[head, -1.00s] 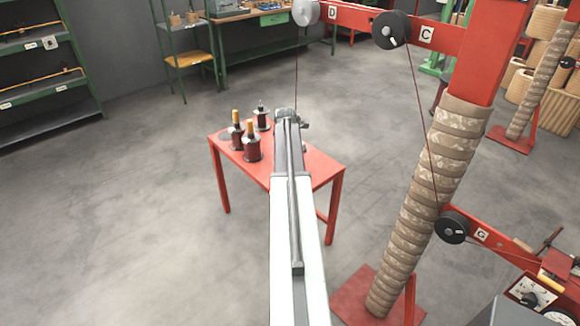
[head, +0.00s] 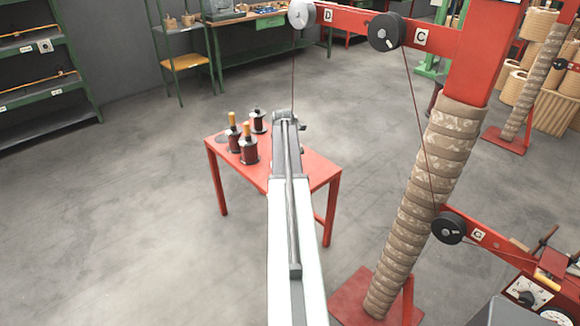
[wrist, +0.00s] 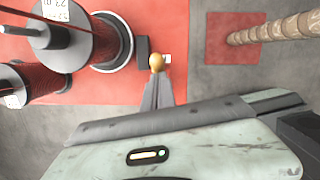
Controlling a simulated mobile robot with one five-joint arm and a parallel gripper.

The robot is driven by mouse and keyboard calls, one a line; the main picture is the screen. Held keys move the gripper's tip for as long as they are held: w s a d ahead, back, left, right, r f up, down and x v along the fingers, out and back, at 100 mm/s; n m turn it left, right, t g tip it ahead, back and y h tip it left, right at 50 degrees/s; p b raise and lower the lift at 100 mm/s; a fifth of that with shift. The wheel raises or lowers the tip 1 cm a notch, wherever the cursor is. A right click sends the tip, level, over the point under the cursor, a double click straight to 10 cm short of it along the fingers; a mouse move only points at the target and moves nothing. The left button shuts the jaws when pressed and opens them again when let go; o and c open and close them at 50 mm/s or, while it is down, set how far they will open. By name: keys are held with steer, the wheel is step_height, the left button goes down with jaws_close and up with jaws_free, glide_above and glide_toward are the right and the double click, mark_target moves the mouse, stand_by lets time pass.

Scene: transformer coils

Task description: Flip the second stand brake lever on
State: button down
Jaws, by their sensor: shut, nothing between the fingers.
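My gripper (wrist: 159,80) is shut and empty, with its tips together at a round brass-coloured knob (wrist: 157,62). The knob appears to be a lever's end beside a small dark block (wrist: 145,50); I cannot tell whether the tips touch it. A spool stand with dark wire (wrist: 75,35) is left of the knob, with another (wrist: 25,80) further left. In the head view the spool stands (head: 248,146) are on the red table (head: 303,168). My gripper's end (head: 287,116) is over the table and hides part of it. The lever's position is unclear.
A wrapped column (head: 425,215) on a red base stands right of the table, with pulleys (head: 388,31) and a wire strung from them. Green shelving (head: 40,70) is at the left and a workbench (head: 270,30) at the back. The floor left of the table is clear.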

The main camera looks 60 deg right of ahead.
steer(key=s+d+p+v, duration=0.1)
steer(key=d+p+v, duration=0.1)
steer(key=p+v, duration=0.9)
steer(key=shift+a+r, duration=0.15)
steer(key=shift+r, duration=0.2)
steer(key=shift+s, duration=0.1)
